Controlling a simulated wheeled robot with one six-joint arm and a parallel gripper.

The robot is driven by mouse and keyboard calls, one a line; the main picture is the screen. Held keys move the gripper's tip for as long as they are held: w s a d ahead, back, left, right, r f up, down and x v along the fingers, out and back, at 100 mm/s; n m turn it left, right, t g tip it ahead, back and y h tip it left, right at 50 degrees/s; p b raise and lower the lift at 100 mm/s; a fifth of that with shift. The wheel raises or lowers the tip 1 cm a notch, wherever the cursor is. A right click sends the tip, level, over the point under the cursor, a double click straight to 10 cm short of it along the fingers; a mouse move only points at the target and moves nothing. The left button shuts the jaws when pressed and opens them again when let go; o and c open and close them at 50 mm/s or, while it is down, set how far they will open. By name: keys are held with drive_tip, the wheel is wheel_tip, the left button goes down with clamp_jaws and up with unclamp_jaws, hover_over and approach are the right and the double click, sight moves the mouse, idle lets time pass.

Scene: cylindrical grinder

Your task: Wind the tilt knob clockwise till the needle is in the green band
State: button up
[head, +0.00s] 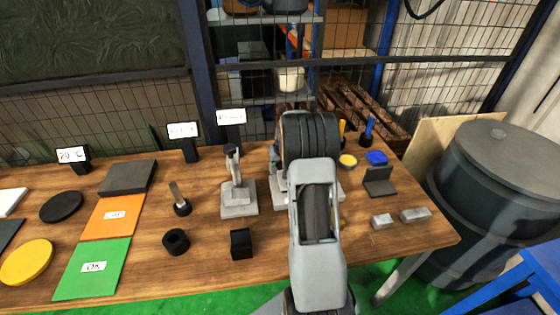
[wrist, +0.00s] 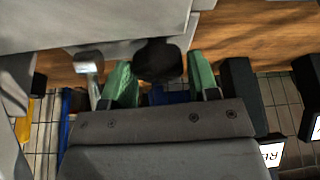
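In the wrist view my gripper (wrist: 160,80) has its two green-padded fingers apart, one on each side of a dark round knob (wrist: 157,60). A slim gap shows on both sides, so the fingers do not appear to press on it. I cannot tell for sure that this is the tilt knob. It sits under the edge of a grey machine body (wrist: 100,22). In the head view my arm covers the gripper, the knob and most of the grey machine (head: 279,186). The needle and the green band show in neither view.
A metal lever with a pale end (wrist: 88,65) is close beside the left finger. On the wooden bench (head: 350,255), a grey stand (head: 239,198) is left of my arm. A black angled block (head: 379,182) and small metal blocks (head: 415,214) are to the right.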

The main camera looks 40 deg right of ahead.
drive_tip(key=c, duration=0.5)
drive_tip(key=shift+m+g+h, duration=0.3)
drive_tip(key=shift+m+h, duration=0.1)
drive_tip(key=shift+m, duration=0.6)
drive_tip(key=shift+c, duration=0.2)
drive_tip(key=shift+f+m+b, duration=0.15)
drive_tip(key=shift+m+b, duration=0.2)
drive_tip(key=shift+m, duration=0.45)
drive_tip(key=shift+a+m+g+h+b, duration=0.1)
drive_tip(key=shift+m+g+h+b, duration=0.25)
drive_tip(key=shift+m, duration=0.25)
drive_tip(key=o, duration=0.9)
drive_tip(key=shift+o, duration=0.2)
drive_tip(key=shift+r, duration=0.2)
drive_tip(key=v, duration=1.3)
drive_tip(key=shift+s+r+b, duration=0.2)
drive_tip(key=shift+r+b, duration=0.1)
drive_tip(key=shift+b, duration=0.15)
